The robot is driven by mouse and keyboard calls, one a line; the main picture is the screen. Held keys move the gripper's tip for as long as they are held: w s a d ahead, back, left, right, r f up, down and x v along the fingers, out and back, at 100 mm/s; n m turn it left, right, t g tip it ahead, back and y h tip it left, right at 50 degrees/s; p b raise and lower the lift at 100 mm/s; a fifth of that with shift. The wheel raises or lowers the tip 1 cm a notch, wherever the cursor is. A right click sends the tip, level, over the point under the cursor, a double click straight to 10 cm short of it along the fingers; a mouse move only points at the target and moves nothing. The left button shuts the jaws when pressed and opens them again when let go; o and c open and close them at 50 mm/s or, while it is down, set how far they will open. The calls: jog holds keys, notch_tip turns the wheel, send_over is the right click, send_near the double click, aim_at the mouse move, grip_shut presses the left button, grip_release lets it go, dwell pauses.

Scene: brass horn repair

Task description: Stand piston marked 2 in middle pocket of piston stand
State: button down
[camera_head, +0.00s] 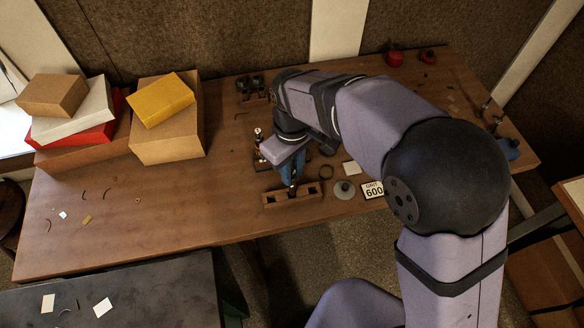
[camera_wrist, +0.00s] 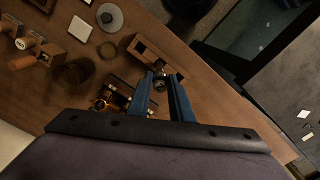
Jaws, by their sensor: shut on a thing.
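The piston stand (camera_head: 270,200) is a low wooden block near the front edge of the table; in the wrist view its bare end (camera_wrist: 141,45) shows a dark open pocket. My gripper (camera_head: 292,188) is directly over the middle of the stand, pointing down. In the wrist view my gripper (camera_wrist: 161,88) has its two blue fingers closed around a small metallic piston (camera_wrist: 160,82). The piston is at the stand's middle. I cannot tell whether it is inside the pocket or just above it. Its mark cannot be read, and its lower part is hidden.
Stacked boxes (camera_head: 165,130) are at the left. The table's left front is mostly clear, with small scraps.

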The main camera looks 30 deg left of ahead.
jog(key=shift+f+b, duration=0.8)
jog(key=shift+f, duration=0.65)
jog(key=c, duration=1.2)
grip_release()
jog(key=shift+r, duration=0.1)
jog(key=shift+r+p, duration=3.1)
jog(key=shift+r, duration=0.35)
